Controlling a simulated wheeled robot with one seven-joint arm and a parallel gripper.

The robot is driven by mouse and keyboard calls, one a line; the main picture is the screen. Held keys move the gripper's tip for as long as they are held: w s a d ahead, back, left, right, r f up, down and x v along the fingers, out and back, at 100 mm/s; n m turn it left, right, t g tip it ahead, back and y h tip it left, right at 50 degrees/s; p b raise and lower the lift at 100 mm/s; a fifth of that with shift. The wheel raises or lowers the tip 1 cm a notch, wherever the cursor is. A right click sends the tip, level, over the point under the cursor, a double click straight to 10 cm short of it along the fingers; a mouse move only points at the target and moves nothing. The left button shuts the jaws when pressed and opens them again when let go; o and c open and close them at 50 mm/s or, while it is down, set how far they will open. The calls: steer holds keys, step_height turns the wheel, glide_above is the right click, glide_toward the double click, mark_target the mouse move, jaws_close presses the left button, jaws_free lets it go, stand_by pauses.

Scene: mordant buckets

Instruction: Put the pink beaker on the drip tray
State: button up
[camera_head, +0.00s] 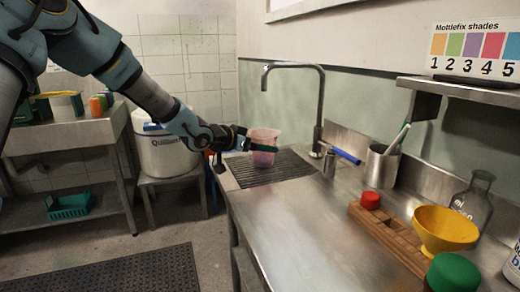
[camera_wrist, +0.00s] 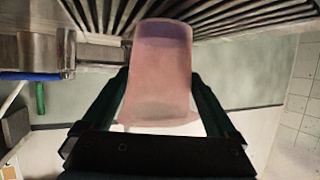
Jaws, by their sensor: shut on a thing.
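The pink beaker (camera_head: 263,145) is translucent, with a darker band low down. My gripper (camera_head: 246,143) is shut on it, and it stands roughly upright in the head view. In the wrist view the beaker (camera_wrist: 160,70) sits between the two dark fingers of my gripper (camera_wrist: 160,105). The drip tray (camera_head: 270,170) is a dark ribbed panel in the steel counter. The beaker is over the tray's far part. Its base is close to the ribs; I cannot tell whether it touches them.
A tall tap (camera_head: 320,100) stands behind the tray, with a blue-handled tool (camera_head: 345,156) beside it. A steel pot (camera_head: 381,166), a wooden rack (camera_head: 385,235), a yellow bowl (camera_head: 445,228) and a glass bottle (camera_head: 472,200) stand to the right. The counter's front middle is clear.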

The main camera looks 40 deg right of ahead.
steer(key=shift+f, duration=0.3)
steer(key=shift+f, duration=0.2)
steer(key=o, duration=1)
steer(key=shift+r, duration=0.1)
steer(key=shift+r, duration=0.15)
steer(key=v, duration=1.2)
